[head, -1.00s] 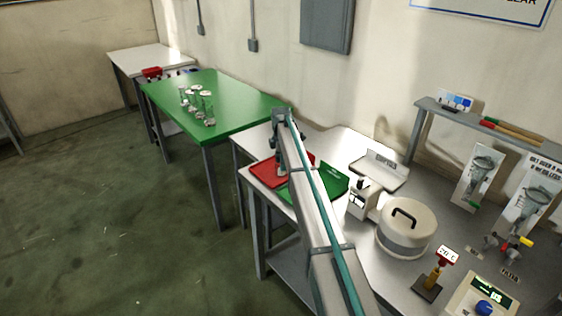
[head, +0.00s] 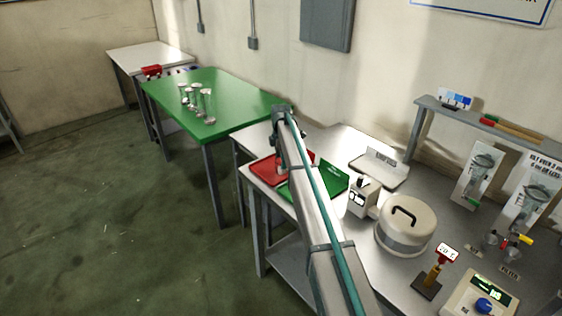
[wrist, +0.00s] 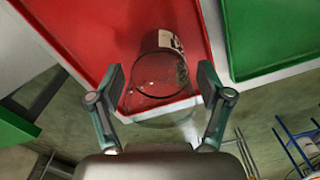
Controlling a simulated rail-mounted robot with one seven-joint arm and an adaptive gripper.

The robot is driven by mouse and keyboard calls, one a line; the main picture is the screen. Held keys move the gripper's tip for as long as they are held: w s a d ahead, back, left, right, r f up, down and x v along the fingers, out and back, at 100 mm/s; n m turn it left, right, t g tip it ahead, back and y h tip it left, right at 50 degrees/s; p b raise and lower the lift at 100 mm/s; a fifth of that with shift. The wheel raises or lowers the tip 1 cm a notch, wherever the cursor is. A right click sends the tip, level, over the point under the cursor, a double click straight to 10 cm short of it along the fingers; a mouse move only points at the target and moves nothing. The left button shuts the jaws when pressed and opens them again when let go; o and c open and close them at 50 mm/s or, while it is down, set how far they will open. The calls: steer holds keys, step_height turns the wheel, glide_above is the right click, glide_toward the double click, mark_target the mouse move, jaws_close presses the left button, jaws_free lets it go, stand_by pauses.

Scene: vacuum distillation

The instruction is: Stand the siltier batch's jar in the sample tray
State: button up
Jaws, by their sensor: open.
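A clear glass jar (wrist: 160,75) with a pale label and dark specks inside shows over the red tray (wrist: 85,30) in the wrist view. My gripper (wrist: 162,87) is open, with one finger on each side of the jar's lower part in the picture. I cannot tell whether the fingers touch it. In the head view the red tray (head: 264,173) lies on the near bench, and my arm hides most of the gripper and the jar. I cannot read which tray is the sample tray.
Several glass vessels (head: 207,101) stand on the green table (head: 235,104) at the back. A pale tray with a sign (head: 385,165), a small white device (head: 362,196) and a round lidded pot (head: 405,229) stand right of my arm. A shelf (head: 500,128) runs along the wall.

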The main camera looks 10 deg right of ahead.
step_height(320, 180, up, 12)
steer(key=b, duration=0.3)
steer(key=shift+f, duration=0.15)
